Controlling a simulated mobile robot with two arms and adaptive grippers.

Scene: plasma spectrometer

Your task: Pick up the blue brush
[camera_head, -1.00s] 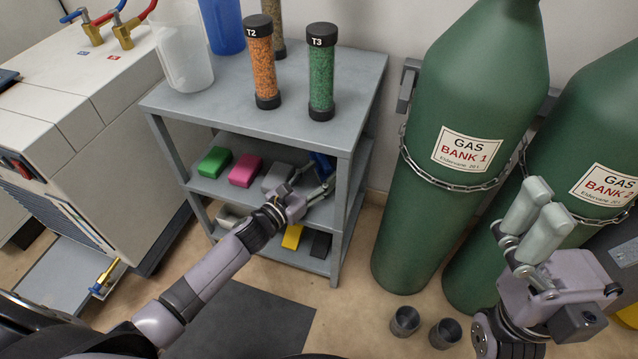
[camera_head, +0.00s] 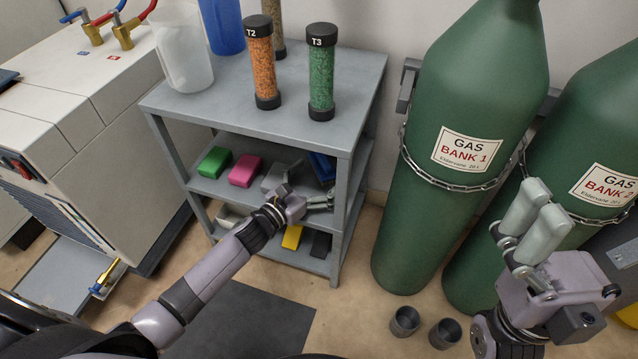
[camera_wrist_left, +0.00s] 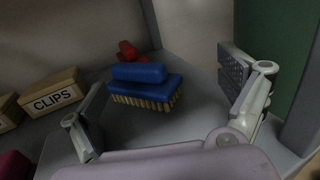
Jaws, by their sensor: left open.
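The blue brush (camera_head: 322,166) lies on the middle shelf of the grey rack, at its right end. In the left wrist view the blue brush (camera_wrist_left: 146,84) shows its blue handle and tan bristles. My left gripper (camera_head: 307,187) reaches into that shelf from the front. It is open, and in the wrist view its fingers (camera_wrist_left: 168,85) stand apart on either side of the brush, with nothing held. My right gripper (camera_head: 535,222) hangs in front of the gas cylinders, away from the rack; I cannot tell whether its fingers are fully together.
A box marked CLIPS (camera_wrist_left: 52,92) stands left of the brush, and a red object (camera_wrist_left: 128,52) lies behind it. The rack's right post (camera_head: 345,215) is close to my left gripper. Green (camera_head: 214,162) and pink (camera_head: 245,170) blocks share the shelf. Tubes stand on top.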

